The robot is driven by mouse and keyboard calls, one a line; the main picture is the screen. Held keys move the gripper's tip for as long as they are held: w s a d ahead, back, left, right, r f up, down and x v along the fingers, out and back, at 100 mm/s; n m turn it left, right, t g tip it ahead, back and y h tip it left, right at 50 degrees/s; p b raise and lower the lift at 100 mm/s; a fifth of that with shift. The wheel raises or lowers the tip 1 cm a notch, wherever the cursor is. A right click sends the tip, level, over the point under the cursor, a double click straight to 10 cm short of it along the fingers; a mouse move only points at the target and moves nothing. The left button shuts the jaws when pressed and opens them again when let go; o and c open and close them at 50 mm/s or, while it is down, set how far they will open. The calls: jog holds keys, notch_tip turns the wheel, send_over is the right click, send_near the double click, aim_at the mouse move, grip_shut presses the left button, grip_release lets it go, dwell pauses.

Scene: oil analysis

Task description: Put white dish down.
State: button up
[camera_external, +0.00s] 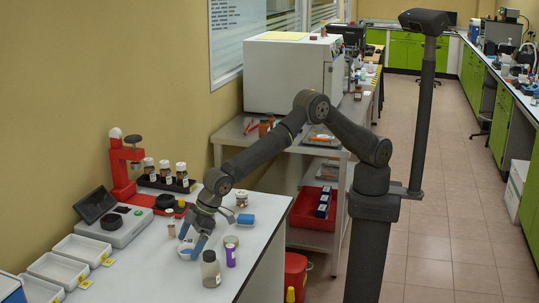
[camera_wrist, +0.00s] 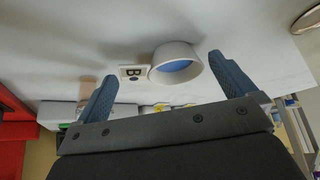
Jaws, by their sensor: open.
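The white dish (camera_wrist: 176,62), small and round with a blue inside, appears to rest on the white table beside a small card marked B (camera_wrist: 134,73). In the external view the dish (camera_external: 185,253) shows beside the fingers, partly hidden by them. My gripper (camera_wrist: 164,69) is open, with its blue-grey fingers spread apart. The dish lies in the gap just beyond the fingertips, nearer the right finger in the wrist view, with no clear contact. In the external view my gripper (camera_external: 191,242) points down low over the table.
A brown bottle (camera_external: 210,269) and a purple tube (camera_external: 231,255) stand close by on the front side. A small vial (camera_external: 171,222) stands behind the fingers. White trays (camera_external: 85,250), a scale (camera_external: 112,226) and a red press (camera_external: 124,170) stand further left.

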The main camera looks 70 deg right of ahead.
aim_at(191, 248)
jog(key=v, duration=1.2)
jog(key=shift+r, duration=0.1)
jog(key=x, duration=1.1)
jog(key=shift+w+a+f, duration=0.15)
jog(key=shift+f, duration=0.25)
jog(key=shift+w+a+r, duration=0.1)
jog(key=shift+r, duration=1.3)
jog(key=shift+f, duration=0.1)
